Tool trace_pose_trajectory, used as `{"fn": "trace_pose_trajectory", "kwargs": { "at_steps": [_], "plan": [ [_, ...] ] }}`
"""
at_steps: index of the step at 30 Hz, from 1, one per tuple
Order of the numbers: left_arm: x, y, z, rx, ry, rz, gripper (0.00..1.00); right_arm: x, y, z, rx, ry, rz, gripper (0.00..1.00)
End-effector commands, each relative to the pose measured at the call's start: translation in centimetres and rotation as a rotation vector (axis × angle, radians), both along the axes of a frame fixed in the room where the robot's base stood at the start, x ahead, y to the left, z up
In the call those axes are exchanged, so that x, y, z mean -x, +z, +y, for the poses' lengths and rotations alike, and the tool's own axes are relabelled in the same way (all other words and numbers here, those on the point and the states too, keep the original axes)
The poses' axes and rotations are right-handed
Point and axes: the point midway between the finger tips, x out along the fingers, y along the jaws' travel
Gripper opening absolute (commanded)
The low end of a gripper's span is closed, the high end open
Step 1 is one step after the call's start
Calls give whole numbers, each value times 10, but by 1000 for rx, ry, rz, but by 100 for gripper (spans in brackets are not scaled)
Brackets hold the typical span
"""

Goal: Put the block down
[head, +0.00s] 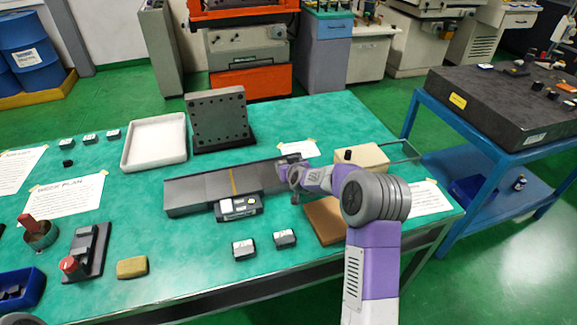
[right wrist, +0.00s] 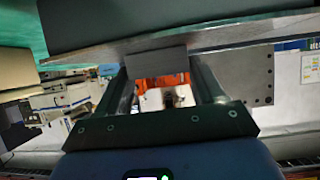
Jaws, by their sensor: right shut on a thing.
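My right gripper (head: 287,168) is at the right part of a long dark grey bar (head: 190,192) on the green table. In the right wrist view its two fingers (right wrist: 165,88) are shut on a plain grey block (right wrist: 157,62). In that view the block meets the pale edge of a wide dark slab (right wrist: 180,12); I cannot tell whether it touches or only overlaps it. In the head view my gripper and arm hide most of the block. My left gripper is not in view.
A black device with a display (head: 240,207) stands in front of the bar. A drilled grey plate (head: 217,120) and a white tray (head: 155,142) stand behind it. A beige box (head: 365,157) and a brown pad (head: 325,218) lie close to my right arm.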

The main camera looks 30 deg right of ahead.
Motion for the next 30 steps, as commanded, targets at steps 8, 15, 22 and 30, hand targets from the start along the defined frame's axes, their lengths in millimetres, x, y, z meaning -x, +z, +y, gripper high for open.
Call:
{"fn": "trace_pose_trajectory", "kwargs": {
  "at_steps": [8, 15, 22, 30],
  "plan": [
    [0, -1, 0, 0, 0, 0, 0, 0, -1, 0, 0, 0, 1, 94],
    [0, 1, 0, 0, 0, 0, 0, 0, 1, 0, 0, 0, 1, 94],
    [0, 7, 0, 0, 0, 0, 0, 22, 16, 6, 0, 1, 1, 94],
    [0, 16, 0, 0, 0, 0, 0, 68, 43, 19, 1, 1, -1, 94]
  ]
}}
